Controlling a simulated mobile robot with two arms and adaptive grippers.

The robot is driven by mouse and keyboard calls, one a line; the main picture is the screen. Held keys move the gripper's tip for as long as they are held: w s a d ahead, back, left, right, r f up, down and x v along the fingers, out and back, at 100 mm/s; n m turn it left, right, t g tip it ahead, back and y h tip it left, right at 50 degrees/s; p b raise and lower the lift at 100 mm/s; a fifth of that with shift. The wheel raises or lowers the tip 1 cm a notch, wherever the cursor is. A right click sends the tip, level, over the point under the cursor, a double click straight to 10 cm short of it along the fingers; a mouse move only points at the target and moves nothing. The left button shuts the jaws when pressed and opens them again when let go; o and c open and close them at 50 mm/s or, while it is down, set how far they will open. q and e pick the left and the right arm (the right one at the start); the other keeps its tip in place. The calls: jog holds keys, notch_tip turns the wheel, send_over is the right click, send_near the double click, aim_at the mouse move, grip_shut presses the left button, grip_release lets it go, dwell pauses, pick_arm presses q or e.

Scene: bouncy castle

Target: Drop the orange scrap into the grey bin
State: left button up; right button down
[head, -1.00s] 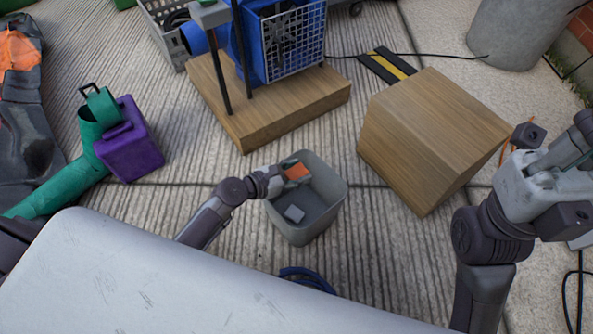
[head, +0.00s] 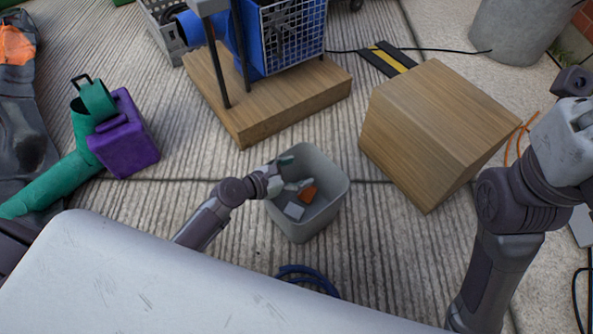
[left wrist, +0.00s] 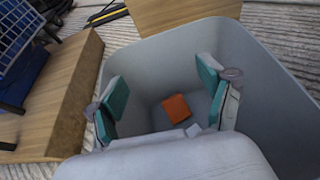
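The orange scrap (head: 308,194) lies inside the grey bin (head: 326,215), low down by its floor. It also shows in the left wrist view (left wrist: 176,108), below and between the fingers. My left gripper (head: 288,172) is over the left side of the bin opening. Its teal-padded fingers (left wrist: 162,92) are wide apart with nothing between them. A pale grey piece (head: 293,211) also lies in the bin. My right arm is at the right, and its fingertips are not clearly shown.
A wooden box (head: 436,128) stands right of the bin. A wooden platform (head: 290,112) with a blue blower (head: 262,45) is behind it. A purple box (head: 126,140) and green tube (head: 62,180) lie at left. A blue coil (head: 308,276) is in front.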

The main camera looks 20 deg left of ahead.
pick_arm(q)
jog(key=v, duration=1.2)
jog(key=shift+f, duration=0.1)
